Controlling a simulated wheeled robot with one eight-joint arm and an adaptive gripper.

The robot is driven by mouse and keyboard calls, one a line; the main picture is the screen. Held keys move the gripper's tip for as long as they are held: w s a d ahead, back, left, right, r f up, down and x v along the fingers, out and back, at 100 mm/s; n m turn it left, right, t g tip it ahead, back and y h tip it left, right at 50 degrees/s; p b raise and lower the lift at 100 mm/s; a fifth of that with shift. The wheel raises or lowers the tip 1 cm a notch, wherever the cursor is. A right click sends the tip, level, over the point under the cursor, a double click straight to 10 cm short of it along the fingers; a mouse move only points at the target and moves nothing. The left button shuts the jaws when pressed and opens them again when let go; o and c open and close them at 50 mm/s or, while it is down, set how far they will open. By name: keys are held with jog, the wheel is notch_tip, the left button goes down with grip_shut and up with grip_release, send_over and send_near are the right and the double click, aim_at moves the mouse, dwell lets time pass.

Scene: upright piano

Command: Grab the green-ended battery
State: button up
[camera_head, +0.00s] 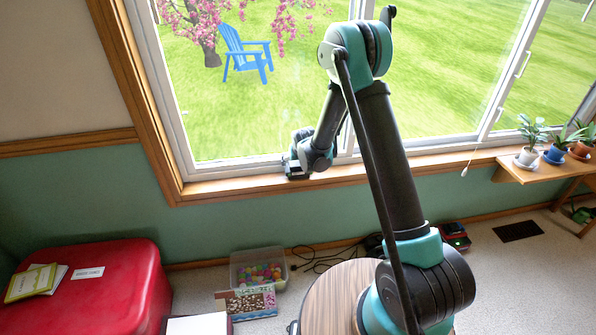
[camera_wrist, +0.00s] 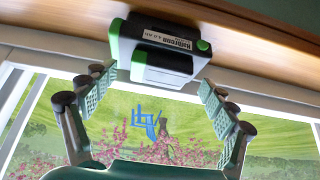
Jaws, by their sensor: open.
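The green-ended battery (camera_wrist: 165,52), a black block with green ends and a white printed label, rests on the wooden windowsill (camera_wrist: 60,32). In the wrist view it lies ahead of my gripper (camera_wrist: 155,92), whose two padded fingers are spread wide to its left and right. The gap between the fingers is empty, and the fingers do not appear to touch the battery. In the head view my gripper (camera_head: 300,160) is low at the sill, left of the window's middle post. It hides most of the battery there.
The window glass and frame (camera_head: 180,130) stand close behind the sill. A red padded seat (camera_head: 120,260), a clear bin of coloured balls (camera_head: 245,256) and a black and red device (camera_head: 455,236) are below. Potted plants (camera_head: 530,155) stand on a wooden bench at right.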

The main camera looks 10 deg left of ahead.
jog(key=shift+w+f, duration=0.2)
jog(key=shift+f, duration=0.1)
jog(key=c, duration=1.7)
